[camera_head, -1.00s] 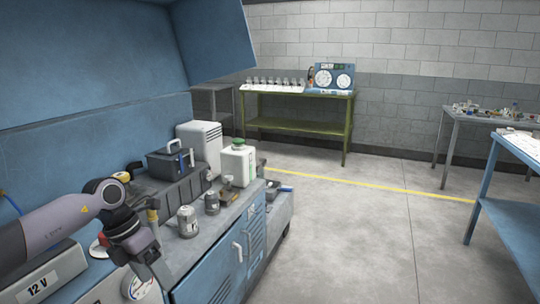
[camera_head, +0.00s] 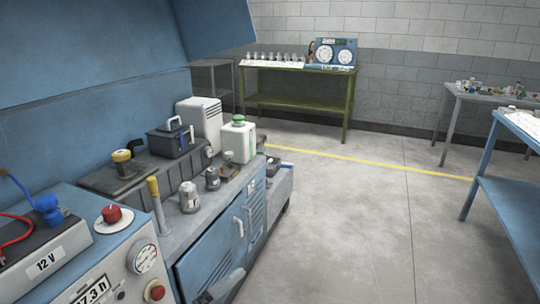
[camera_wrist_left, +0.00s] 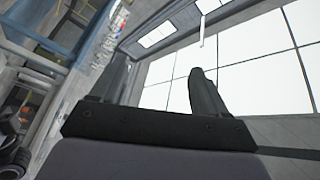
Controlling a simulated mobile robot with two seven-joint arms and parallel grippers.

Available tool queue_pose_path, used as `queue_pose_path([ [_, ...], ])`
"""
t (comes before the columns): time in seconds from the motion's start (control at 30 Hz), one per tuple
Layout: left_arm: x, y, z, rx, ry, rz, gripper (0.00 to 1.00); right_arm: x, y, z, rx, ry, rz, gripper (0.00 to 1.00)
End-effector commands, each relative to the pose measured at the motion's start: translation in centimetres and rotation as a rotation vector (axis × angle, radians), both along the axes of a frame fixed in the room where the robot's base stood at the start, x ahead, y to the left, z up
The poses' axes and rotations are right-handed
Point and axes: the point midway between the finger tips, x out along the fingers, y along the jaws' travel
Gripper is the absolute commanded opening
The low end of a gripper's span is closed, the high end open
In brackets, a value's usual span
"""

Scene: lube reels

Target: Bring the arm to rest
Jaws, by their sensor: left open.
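My left gripper (camera_wrist_left: 160,88) shows in the left wrist view with its two dark fingers spread apart and nothing between them. Behind the fingers are bright window panes and a tilted view of the room. In the head view the left arm no longer covers the bench; a small grey part at the bottom edge may belong to it, but I cannot tell. My right gripper is in neither view.
A blue cabinet bench (camera_head: 205,262) runs along the left, with a 12 V panel (camera_head: 45,262), grey canisters (camera_head: 190,198) and a white jug (camera_head: 239,142). A green table (camera_head: 300,71) stands at the back. Blue shelving (camera_head: 510,190) is at right. The middle floor is clear.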

Motion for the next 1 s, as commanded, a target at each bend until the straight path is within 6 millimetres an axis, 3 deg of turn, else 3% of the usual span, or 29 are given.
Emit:
queue_pose_path([
  [0.27, -3.6, 7.2, -7.9, -0.253, 0.524, 0.373, 0.75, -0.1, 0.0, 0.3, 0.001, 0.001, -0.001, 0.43],
  [0.4, -7.7, 10.8, -12.6, -0.347, 0.793, 0.546, 0.75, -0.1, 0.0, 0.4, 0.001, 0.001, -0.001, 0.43],
  [0.53, -11.9, 13.3, -15.9, -0.407, 0.998, 0.669, 0.75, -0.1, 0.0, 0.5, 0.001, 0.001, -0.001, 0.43],
  [0.73, -15.8, 15.0, -18.3, -0.450, 1.164, 0.764, 0.75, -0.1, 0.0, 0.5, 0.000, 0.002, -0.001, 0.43],
  [1.0, -16.3, 15.3, -18.6, -0.454, 1.186, 0.776, 0.75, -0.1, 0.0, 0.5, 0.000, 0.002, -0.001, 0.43],
])
